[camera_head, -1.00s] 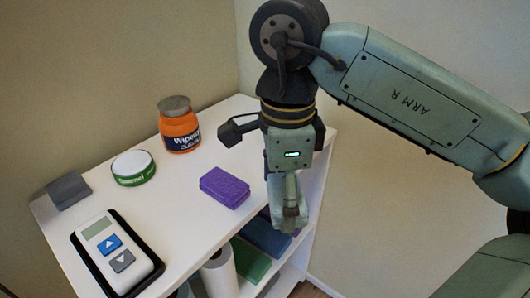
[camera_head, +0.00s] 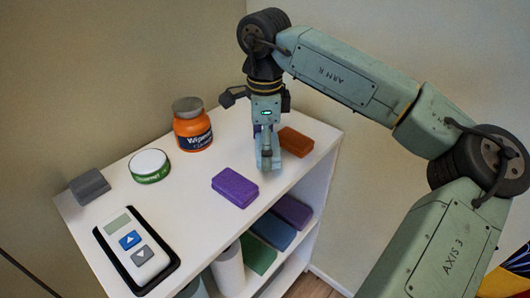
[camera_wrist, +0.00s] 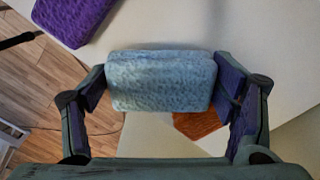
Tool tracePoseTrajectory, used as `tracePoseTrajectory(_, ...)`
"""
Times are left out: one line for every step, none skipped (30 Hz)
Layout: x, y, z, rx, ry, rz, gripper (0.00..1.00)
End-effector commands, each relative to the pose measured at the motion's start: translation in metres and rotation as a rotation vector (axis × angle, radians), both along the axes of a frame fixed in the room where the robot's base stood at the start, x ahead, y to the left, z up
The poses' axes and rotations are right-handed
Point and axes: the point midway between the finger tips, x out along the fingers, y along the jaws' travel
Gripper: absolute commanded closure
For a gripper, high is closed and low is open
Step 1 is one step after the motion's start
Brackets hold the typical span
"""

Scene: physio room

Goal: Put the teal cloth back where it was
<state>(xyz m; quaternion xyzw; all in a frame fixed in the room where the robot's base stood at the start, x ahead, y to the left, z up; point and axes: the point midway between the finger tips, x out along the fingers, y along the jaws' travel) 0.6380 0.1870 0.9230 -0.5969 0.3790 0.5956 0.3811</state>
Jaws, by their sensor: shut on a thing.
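The teal cloth (camera_wrist: 160,82) is a pale, folded, block-like pad in the wrist view. My gripper (camera_wrist: 162,90) is shut on it, one finger at each end. In the head view my gripper (camera_head: 268,163) points down over the white shelf top (camera_head: 190,205), between a purple cloth (camera_head: 235,188) and an orange-brown cloth (camera_head: 296,142). There the teal cloth is hard to tell from the finger in front of it. I cannot tell whether it touches the top. The purple (camera_wrist: 75,18) and orange-brown (camera_wrist: 198,124) cloths also show in the wrist view.
An orange wipes jar (camera_head: 193,128), a green-and-white tin (camera_head: 150,167), a grey block (camera_head: 90,187) and a handset in a black tray (camera_head: 173,265) stand on the top. Below are a white roll (camera_head: 228,270) and green, blue and purple items (camera_head: 273,232). A wall stands behind.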

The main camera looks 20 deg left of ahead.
Motion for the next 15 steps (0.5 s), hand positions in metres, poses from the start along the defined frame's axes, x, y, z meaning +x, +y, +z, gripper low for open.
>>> tracePoseTrajectory(-0.002, -0.001, -0.009, -0.002, 0.006, 0.003, 0.47)
tracePoseTrajectory(-0.002, -0.002, -0.014, -0.001, 0.007, 0.003, 0.47)
tracePoseTrajectory(-0.002, -0.002, -0.02, -0.002, 0.006, 0.003, 0.47)
tracePoseTrajectory(-0.002, -0.002, -0.024, -0.001, 0.005, 0.003, 0.47)
tracePoseTrajectory(-0.002, -0.001, -0.027, 0.0, 0.005, 0.003, 0.47)
tracePoseTrajectory(-0.002, -0.001, -0.029, 0.0, 0.004, 0.002, 0.47)
tracePoseTrajectory(-0.002, -0.001, -0.03, 0.0, 0.003, 0.002, 0.47)
tracePoseTrajectory(-0.002, -0.001, -0.031, 0.0, 0.002, 0.002, 0.47)
tracePoseTrajectory(-0.002, -0.001, -0.031, 0.0, 0.002, 0.002, 0.47)
tracePoseTrajectory(-0.002, -0.001, -0.031, -0.001, 0.002, 0.002, 0.47)
tracePoseTrajectory(-0.002, -0.001, -0.031, 0.0, 0.002, 0.002, 0.47)
tracePoseTrajectory(-0.002, -0.001, -0.031, -0.001, 0.002, 0.002, 0.47)
tracePoseTrajectory(-0.002, -0.001, -0.031, -0.001, 0.002, 0.002, 0.47)
tracePoseTrajectory(-0.002, -0.001, -0.032, -0.001, 0.002, 0.002, 0.47)
tracePoseTrajectory(-0.002, -0.001, -0.034, -0.001, 0.002, 0.002, 0.47)
